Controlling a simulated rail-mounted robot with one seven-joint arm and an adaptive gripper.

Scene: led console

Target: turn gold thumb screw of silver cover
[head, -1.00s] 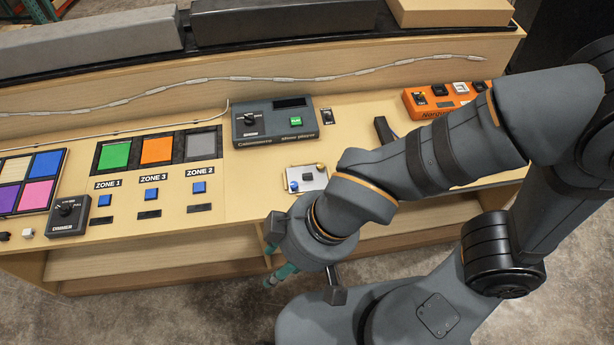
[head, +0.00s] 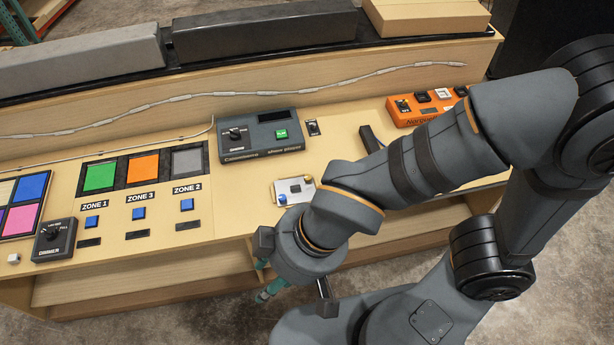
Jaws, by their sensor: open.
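The silver cover (head: 291,190) is a small plate on the light wood console top, just left of my forearm. A small gold piece (head: 308,180), likely the gold thumb screw, shows at its upper right. A blue knob (head: 282,199) sits at its lower left, and a small dark part is near its middle. My wrist stands close to the cover's lower right side. My gripper (head: 265,281) has teal fingers, partly hidden behind my wrist. It is open, in front of the console's front edge, below the cover in the picture and apart from it.
A dark player box (head: 262,143) stands behind the cover, with a small switch (head: 313,128) beside it. An orange box (head: 405,117) is partly behind my arm. Zone buttons (head: 138,213) and a dimmer box (head: 54,239) lie left. Bare wood lies between the cover and the zone buttons.

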